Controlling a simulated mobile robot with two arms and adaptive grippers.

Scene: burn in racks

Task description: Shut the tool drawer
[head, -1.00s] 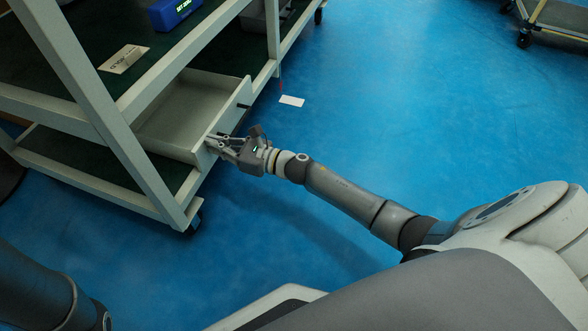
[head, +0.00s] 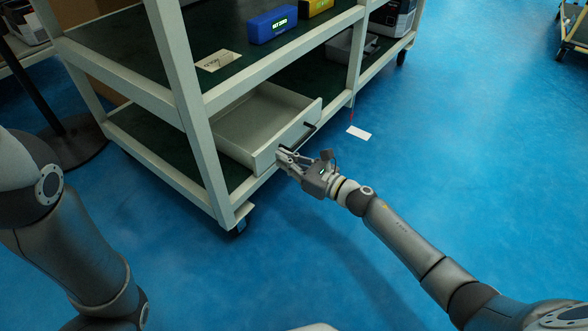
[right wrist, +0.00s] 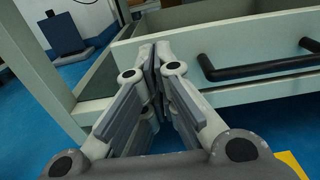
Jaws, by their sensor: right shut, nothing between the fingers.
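The tool drawer (head: 262,118) is a pale grey, empty-looking tray under the bench's upper shelf, and it stands pulled out. Its front panel (right wrist: 225,49) shows close up in the right wrist view, with a black bar handle (right wrist: 262,68) to the right of my fingers. My right gripper (head: 283,155) is shut and empty, with its fingertips at the left part of the drawer front. In the right wrist view the closed fingertips (right wrist: 158,55) overlap the panel; whether they touch it I cannot tell. My left gripper is out of view; only my left arm shows.
The rack's upper shelf holds a blue box (head: 272,25), a yellow box (head: 314,7) and a paper label (head: 218,61). A white card (head: 358,132) lies near the rack. A black stand base (head: 72,142) is at the left.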

